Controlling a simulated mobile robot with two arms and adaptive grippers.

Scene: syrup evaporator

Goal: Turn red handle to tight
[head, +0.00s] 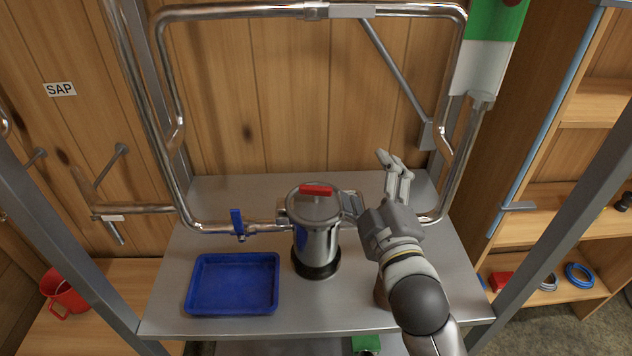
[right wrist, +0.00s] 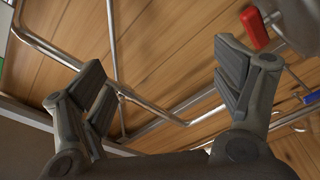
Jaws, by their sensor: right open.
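The red handle (head: 316,190) lies across the lid of an upright metal canister (head: 316,238), which stands on a dark base on the metal table. It also shows in the right wrist view (right wrist: 255,28), at the upper right, beside a blurred grey part of the canister. My right gripper (head: 374,190) is open and empty, just right of the canister. In the head view one finger is near the canister's right side and the other points up and back. The red handle is outside the fingers in the wrist view (right wrist: 165,70). My left gripper is out of view.
A blue tray (head: 233,284) sits on the table (head: 290,323) left of the canister. Shiny pipes (head: 170,95) loop around behind it, with a blue valve lever (head: 237,222) at left. A red bucket (head: 66,290) and a wooden shelf (head: 560,205) stand at the sides.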

